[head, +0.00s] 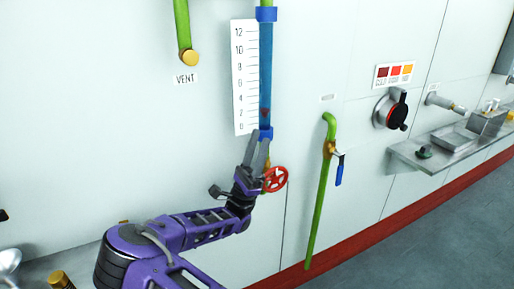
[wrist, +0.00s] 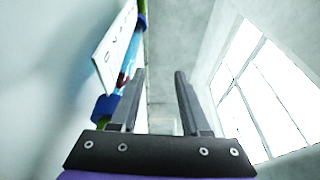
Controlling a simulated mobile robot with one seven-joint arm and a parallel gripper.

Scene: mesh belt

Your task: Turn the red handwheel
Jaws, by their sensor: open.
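The red handwheel (head: 275,179) is a small spoked wheel on the wall piping, below the blue sight tube (head: 266,75) in the head view. My gripper (head: 259,138) points upward just left of and above the handwheel, with its fingers in front of the tube's lower end. In the wrist view my gripper (wrist: 160,75) is open, with nothing between its fingers. The sight tube shows there at the left, close to the left finger. The handwheel is not seen in the wrist view. Whether my gripper touches the wheel or tube cannot be told.
A white numbered scale (head: 244,77) stands beside the tube. A green pipe (head: 321,205) with a blue lever (head: 339,170) is to the right. Further right are a black and red dial (head: 393,111) and a metal shelf (head: 432,150). Grey floor is clear at lower right.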

